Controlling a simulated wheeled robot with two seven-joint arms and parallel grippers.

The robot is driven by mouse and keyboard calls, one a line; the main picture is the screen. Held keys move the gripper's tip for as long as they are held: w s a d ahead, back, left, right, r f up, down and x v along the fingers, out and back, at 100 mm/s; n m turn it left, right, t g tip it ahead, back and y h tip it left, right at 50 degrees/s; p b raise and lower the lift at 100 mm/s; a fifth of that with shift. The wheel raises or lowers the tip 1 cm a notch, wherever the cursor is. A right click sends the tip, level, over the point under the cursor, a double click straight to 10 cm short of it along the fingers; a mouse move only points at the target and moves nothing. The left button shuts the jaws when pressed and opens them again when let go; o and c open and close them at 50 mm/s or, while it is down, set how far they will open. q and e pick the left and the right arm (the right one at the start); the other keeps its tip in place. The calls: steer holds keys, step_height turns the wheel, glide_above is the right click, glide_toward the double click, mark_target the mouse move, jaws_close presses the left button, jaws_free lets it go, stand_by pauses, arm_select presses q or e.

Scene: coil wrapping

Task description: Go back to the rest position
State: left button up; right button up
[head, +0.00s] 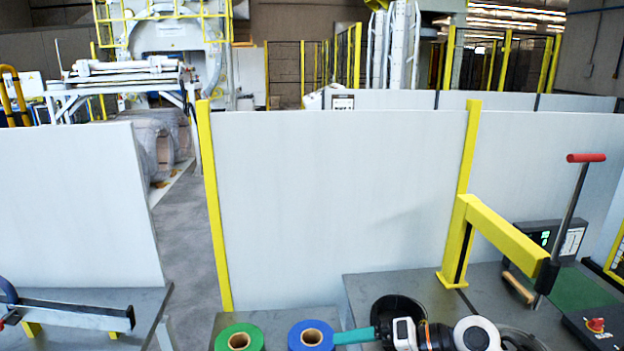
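My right arm (476,334) shows at the bottom edge, right of centre, with white and black links. Its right gripper (352,337) points left with a teal end, close beside the blue tape roll (299,337) in the picture. The teal end shows as one narrow bar, so I cannot tell whether the fingers are open or shut, or whether they touch the roll. No held thing can be made out. My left gripper is out of view.
A green tape roll (228,343) lies left of the blue one. The right bench (410,283) carries a black bowl (398,306), a yellow arm with a red-handled lever (505,235), a display box (545,240) and a red button box (596,326). Pale panels (335,205) stand behind.

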step_height(320, 180, up, 9)
steer(key=d+m+t+y, duration=0.2)
steer(key=m+t, duration=1.1)
steer(key=t, duration=0.1)
steer(key=s+d+f+m+g+h, duration=0.1)
steer(key=s+d+f+m+h, duration=0.3)
steer(key=d+f+m+h, duration=1.05)
steer(key=s+a+f+m+g, duration=0.3)
steer(key=s+f+g, duration=0.4)
steer(key=s, duration=0.4)
steer(key=s+a+f+m+g, duration=0.25)
steer(key=s+f+g, duration=0.35)
steer(key=s, duration=0.4)
step_height(320, 180, down, 30)
steer(key=s+g+b, duration=0.1)
steer(key=s+b, duration=0.1)
steer(key=b, duration=0.2)
steer(key=s+d+f+g+b, duration=0.1)
steer(key=s+d+f+b, duration=0.1)
steer(key=s+f, duration=1.4)
steer(key=shift+d+f, duration=0.7)
steer(key=shift+d, duration=0.05)
